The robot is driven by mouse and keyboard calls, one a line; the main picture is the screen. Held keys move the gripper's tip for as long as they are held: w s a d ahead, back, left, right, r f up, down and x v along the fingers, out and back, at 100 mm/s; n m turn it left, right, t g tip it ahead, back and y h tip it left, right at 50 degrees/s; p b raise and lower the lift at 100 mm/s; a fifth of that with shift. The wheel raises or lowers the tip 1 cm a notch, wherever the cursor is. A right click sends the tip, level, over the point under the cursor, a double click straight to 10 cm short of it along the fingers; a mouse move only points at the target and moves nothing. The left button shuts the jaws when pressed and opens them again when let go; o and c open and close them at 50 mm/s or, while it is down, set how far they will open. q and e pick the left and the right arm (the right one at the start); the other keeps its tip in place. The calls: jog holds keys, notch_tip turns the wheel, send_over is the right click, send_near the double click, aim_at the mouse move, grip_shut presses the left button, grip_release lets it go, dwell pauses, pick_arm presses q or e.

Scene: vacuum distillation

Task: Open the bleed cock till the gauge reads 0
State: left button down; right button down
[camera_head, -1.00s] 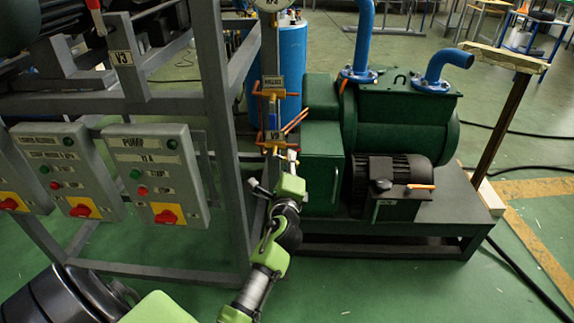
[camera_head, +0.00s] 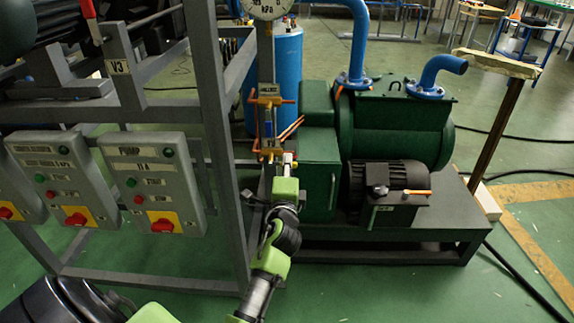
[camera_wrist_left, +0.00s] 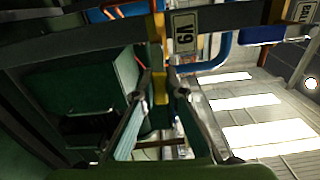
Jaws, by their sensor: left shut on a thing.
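The bleed cock (camera_head: 270,150) with its V9 tag sits low on the vertical pipe beside the grey frame. Its label (camera_wrist_left: 184,34) shows upside down in the left wrist view. My left gripper (camera_head: 288,160) is just below the cock, reaching up from below. In the left wrist view my left gripper (camera_wrist_left: 162,92) has its two fingers shut on the cock's yellow lever (camera_wrist_left: 160,84). The round kPa gauge (camera_head: 265,8) is at the top of the pipe, cut by the picture's edge; I cannot read its needle. My right gripper is out of view.
The green pump (camera_head: 395,130) stands close on the right, with a blue tank (camera_head: 285,75) behind the pipe. The grey frame (camera_head: 217,120) and the pump control box (camera_head: 152,175) are on the left. Green floor is open at the front right.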

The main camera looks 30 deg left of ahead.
pick_arm(q)
jog(key=shift+f, duration=0.15)
jog(key=c, duration=2.1)
grip_release()
jog(key=shift+o, duration=0.3)
jog(key=v, duration=0.7)
jog(key=shift+s+d, duration=0.2)
jog(key=shift+s, duration=0.05)
